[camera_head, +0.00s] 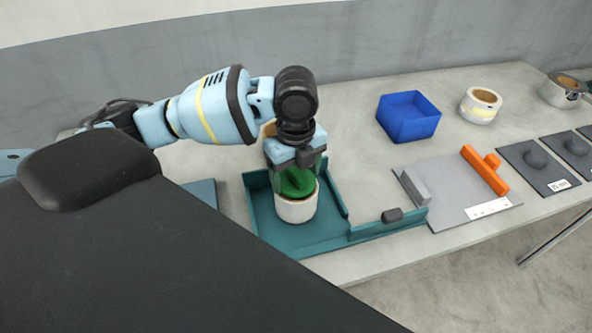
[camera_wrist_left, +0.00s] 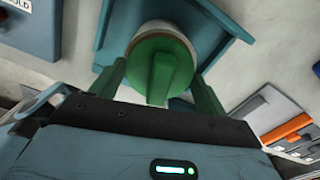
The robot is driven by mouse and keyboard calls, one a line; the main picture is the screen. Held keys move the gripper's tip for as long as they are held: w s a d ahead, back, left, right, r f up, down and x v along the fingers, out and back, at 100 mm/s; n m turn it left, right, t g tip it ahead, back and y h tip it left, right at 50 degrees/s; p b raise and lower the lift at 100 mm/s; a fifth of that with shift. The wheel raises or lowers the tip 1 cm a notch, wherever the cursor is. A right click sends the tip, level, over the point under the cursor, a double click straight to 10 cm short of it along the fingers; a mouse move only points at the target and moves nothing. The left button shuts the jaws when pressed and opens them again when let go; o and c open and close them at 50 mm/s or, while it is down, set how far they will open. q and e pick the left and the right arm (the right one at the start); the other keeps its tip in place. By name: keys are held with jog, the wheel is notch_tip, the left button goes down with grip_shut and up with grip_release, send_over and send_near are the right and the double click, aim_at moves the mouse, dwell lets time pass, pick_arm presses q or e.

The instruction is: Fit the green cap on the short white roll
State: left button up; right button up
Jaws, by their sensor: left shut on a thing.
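The short white roll (camera_head: 297,209) stands upright in the teal tray (camera_head: 268,228), its tan upper rim partly showing. The green cap (camera_head: 297,183) is at the roll's top opening, between the fingers of my left gripper (camera_head: 296,168). In the left wrist view the cap (camera_wrist_left: 165,75) shows its raised grip bar, with the white roll (camera_wrist_left: 160,27) behind it. I cannot tell whether the cap is fully seated or just above the rim. My right gripper is out of view.
A blue box (camera_head: 408,117), another pale roll (camera_head: 480,105) and a metal container (camera_head: 562,91) stand at the back right. A grey plate (camera_head: 440,190) with an orange bar (camera_head: 485,170) lies right of the tray. Dark plates (camera_head: 538,168) lie farther right.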

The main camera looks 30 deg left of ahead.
aim_at(296, 171)
pick_arm(q)
jog(key=shift+f, duration=0.4)
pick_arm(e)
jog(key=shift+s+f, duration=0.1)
pick_arm(q)
jog(key=o, duration=0.7)
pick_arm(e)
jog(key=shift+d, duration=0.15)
pick_arm(q)
jog(key=shift+r+p, duration=0.75)
jog(key=shift+r, duration=4.7)
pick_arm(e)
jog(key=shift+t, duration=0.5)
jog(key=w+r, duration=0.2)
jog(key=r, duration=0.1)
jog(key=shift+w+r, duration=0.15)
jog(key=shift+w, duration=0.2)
